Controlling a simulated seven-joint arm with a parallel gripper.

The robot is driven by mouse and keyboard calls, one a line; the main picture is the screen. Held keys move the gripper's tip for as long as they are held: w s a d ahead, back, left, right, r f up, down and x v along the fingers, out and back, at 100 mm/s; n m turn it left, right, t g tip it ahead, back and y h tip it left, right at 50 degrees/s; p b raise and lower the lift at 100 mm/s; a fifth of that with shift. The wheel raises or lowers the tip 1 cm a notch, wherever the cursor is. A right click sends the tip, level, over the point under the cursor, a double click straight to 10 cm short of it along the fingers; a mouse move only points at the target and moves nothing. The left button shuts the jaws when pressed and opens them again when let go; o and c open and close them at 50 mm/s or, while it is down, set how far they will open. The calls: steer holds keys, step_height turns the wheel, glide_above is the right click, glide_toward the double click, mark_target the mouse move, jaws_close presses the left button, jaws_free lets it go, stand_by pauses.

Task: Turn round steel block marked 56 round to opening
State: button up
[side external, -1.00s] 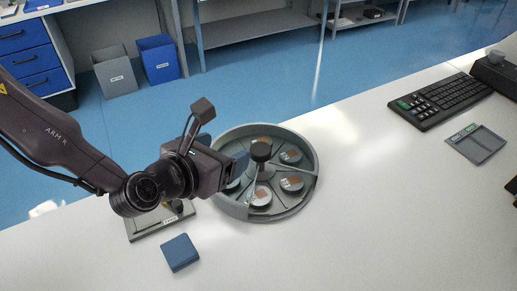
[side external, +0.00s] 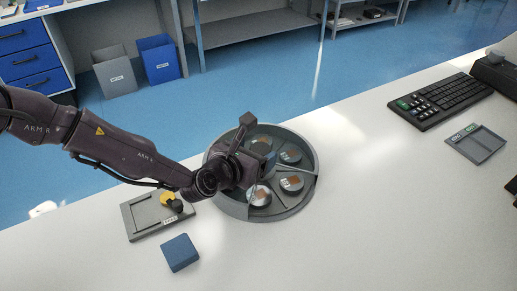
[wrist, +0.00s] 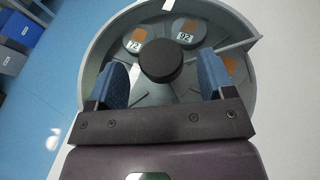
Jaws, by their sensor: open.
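A round grey tray (side external: 310,160) with divided compartments stands on the bench. Round steel blocks with copper-coloured patches lie in it. In the wrist view one block reads 72 (wrist: 134,44) and another reads 92 (wrist: 187,37); a third (wrist: 231,66) is partly hidden by a finger. I cannot read a 56 on any block. My gripper (wrist: 162,78) is open, with its blue-padded fingers on either side of the black centre knob (wrist: 160,60), apart from it in the picture. In the side view my gripper (side external: 256,165) is over the tray and hides the knob.
A grey fixture (side external: 140,215) with yellow and black parts lies left of the tray, and a blue block (side external: 180,253) lies in front of it. A keyboard (side external: 440,99) and a small grey tray (side external: 477,145) are at the right. The bench between is clear.

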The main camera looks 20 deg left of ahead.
steer(key=shift+x, duration=1.15)
steer(key=c, duration=1.3)
